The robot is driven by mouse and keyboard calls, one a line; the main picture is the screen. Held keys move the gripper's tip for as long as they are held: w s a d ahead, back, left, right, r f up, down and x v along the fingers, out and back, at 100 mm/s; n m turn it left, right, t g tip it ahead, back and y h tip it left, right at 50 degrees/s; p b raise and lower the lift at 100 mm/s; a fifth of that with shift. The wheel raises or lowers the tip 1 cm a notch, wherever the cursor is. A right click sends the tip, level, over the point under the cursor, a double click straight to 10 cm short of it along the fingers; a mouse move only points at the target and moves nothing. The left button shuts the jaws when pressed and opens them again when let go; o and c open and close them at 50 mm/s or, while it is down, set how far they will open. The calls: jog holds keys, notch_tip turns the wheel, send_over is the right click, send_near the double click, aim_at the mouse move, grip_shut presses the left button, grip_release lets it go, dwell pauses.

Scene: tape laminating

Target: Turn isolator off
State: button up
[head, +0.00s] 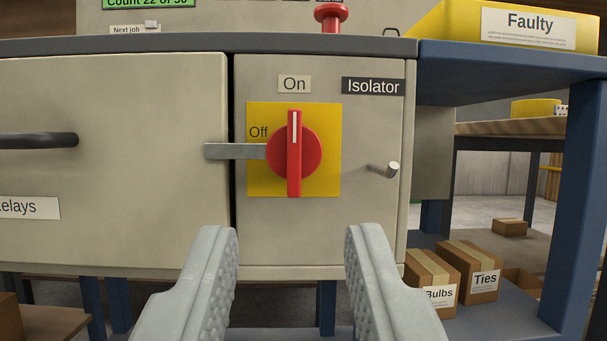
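The isolator is a red rotary knob (314,156) on a yellow plate (327,184), on the beige front of a cabinet. Its raised handle stands vertical, with the white mark at the top pointing to the "On" label (294,84). The "Off" label (258,132) is at the left of the plate. A grey metal bar (232,151) runs from the knob left across the gap to the neighbouring door. My gripper (298,238) is open and empty, its two grey fingers below the knob in the picture, apart from it.
A small peg (385,169) sticks out right of the knob. The left door (120,190) has a dark handle (38,140). A red mushroom button (331,15) stands above. Blue posts and boxes labelled "Bulbs" (432,276) and "Ties" (472,270) are at right.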

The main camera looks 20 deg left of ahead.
aim_at(294, 126)
jog(key=x, duration=1.6)
jog(key=shift+w+a, duration=0.1)
jog(key=shift+w, duration=0.05)
grip_shut()
